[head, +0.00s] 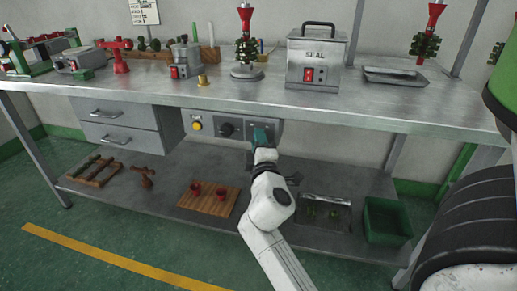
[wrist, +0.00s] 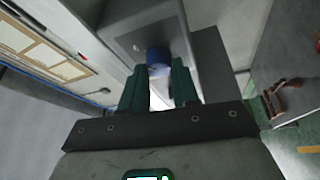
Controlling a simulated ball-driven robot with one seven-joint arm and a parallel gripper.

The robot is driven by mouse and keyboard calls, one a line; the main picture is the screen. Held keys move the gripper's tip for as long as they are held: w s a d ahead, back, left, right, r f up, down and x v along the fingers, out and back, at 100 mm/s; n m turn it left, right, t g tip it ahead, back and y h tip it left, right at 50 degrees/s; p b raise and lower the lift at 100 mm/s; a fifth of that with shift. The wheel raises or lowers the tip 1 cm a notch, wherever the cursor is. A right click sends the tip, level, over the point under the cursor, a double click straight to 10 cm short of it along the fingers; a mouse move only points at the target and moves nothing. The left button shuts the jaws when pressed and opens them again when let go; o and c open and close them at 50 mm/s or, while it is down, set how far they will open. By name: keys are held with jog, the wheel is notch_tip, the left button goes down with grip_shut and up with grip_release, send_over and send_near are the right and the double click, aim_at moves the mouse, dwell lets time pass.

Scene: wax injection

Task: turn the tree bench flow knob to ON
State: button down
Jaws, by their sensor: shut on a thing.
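The control panel (head: 240,122) hangs under the bench's front edge. It carries a yellow button (head: 197,126), a black knob (head: 227,129), and a blue knob (wrist: 158,57) at its right end, which I take to be the flow knob. My gripper (head: 261,134) is at the panel's right end and hides that knob in the head view. In the wrist view, my gripper's (wrist: 157,78) green fingers are shut on the blue knob, one on each side. I cannot read any ON or OFF marking.
The bench top (head: 215,92) carries a SEAL box (head: 315,60), a stand with a wax tree (head: 247,50) and a metal tray (head: 396,77). A drawer unit (head: 120,125) is left of the panel. The lower shelf holds a wooden board (head: 208,205) and a green bin (head: 388,222).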

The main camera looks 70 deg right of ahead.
dwell(0.4)
jog(key=c, duration=0.8)
grip_release()
jog(key=shift+c, duration=0.2)
jog(key=b+v, duration=0.1)
jog(key=v, duration=0.9)
jog(key=shift+a, duration=0.4)
jog(key=shift+s+f, duration=0.15)
jog(key=shift+f, duration=0.05)
